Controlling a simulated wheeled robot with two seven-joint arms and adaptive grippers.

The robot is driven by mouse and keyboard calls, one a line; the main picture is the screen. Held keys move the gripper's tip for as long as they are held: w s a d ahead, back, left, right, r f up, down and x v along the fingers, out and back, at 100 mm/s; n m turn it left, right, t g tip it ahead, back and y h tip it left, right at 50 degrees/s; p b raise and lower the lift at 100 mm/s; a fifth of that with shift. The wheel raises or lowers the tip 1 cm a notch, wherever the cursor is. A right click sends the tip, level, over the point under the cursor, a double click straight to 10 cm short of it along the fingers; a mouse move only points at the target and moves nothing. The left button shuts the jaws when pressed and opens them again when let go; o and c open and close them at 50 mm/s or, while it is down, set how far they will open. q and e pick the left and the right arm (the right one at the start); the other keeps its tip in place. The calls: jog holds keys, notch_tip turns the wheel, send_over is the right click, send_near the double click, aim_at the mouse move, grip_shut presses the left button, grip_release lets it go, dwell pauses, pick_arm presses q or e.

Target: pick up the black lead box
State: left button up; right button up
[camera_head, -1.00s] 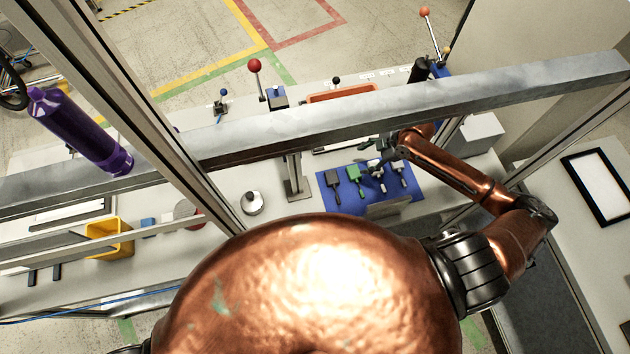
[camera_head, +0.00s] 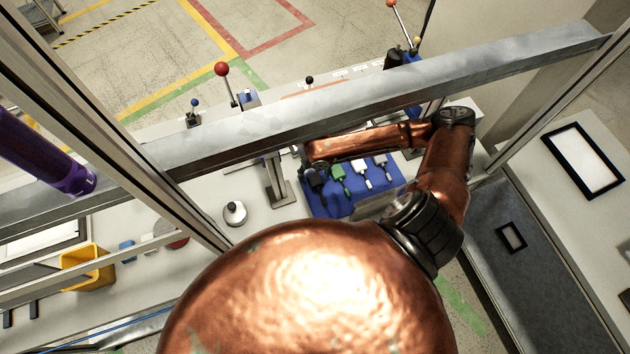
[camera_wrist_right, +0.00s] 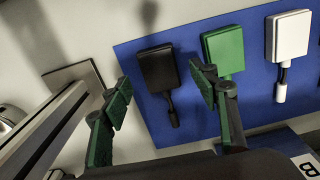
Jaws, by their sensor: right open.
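The black lead box (camera_wrist_right: 158,68) lies on a blue mat (camera_wrist_right: 130,55) in the right wrist view, with a short black lead hanging below it. In the head view the black box (camera_head: 316,180) is at the left end of the row, partly covered by my right arm. My right gripper (camera_wrist_right: 162,96) is open and empty, its green-padded fingers on either side of the box in the picture; I see no contact. In the head view the right gripper (camera_head: 306,160) is mostly hidden beside the box. My left gripper is out of view.
A green box (camera_wrist_right: 223,50) and a white box (camera_wrist_right: 288,35) lie to the right of the black one on the mat. A metal post (camera_head: 277,180) stands close on the left. A grey beam (camera_head: 400,88) crosses above the table.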

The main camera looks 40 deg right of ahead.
aim_at(314, 179)
notch_tip(314, 179, down, 2)
jog(key=shift+f, duration=0.15)
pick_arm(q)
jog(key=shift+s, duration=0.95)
pick_arm(e)
jog(key=shift+c, duration=0.7)
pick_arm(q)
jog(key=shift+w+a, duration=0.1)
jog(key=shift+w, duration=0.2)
pick_arm(e)
jog(key=c, duration=1.1)
